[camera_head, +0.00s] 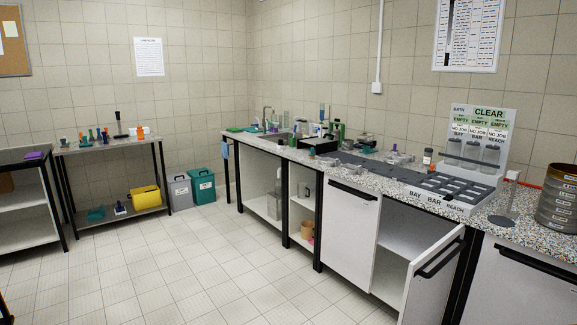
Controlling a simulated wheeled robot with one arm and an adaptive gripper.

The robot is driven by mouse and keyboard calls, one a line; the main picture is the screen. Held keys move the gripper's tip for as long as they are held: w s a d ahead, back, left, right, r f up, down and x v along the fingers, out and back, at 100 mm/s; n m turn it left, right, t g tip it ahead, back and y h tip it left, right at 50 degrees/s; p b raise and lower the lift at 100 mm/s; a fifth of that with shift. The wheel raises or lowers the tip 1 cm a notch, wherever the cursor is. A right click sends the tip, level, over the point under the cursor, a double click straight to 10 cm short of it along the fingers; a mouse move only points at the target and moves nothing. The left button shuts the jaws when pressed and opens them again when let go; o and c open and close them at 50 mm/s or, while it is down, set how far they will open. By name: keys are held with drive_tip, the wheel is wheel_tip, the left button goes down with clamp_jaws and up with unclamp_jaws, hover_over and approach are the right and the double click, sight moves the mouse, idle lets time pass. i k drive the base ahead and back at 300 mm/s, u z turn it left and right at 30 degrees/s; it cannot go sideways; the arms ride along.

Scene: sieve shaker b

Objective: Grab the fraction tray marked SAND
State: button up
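My gripper is not in view. I cannot make out any tray marked SAND at this size. A dark compartmented tray unit (452,189) with a pale rim lies on the speckled counter at right; its front edge reads BAY, BAR, REACH. Behind it stands a rack with several grey containers (490,156) and a board (489,113) reading CLEAR, EMPTY and NO JOB. A stack of round sieves (558,205) stands at the far right edge, partly cut off. Small clear trays or dishes (396,158) lie left of the unit; any marks on them are too small to read.
A cabinet door (434,284) stands open into the floor space below the counter. A sink area with bottles (300,135) is at the counter's far end. A side table (108,145), a yellow container (145,198) and two bins (202,188) stand left. The middle floor is clear.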

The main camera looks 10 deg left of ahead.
sight(329, 161)
drive_tip(key=u, duration=0.45)
drive_tip(key=i, duration=4.2)
drive_tip(key=u, duration=0.05)
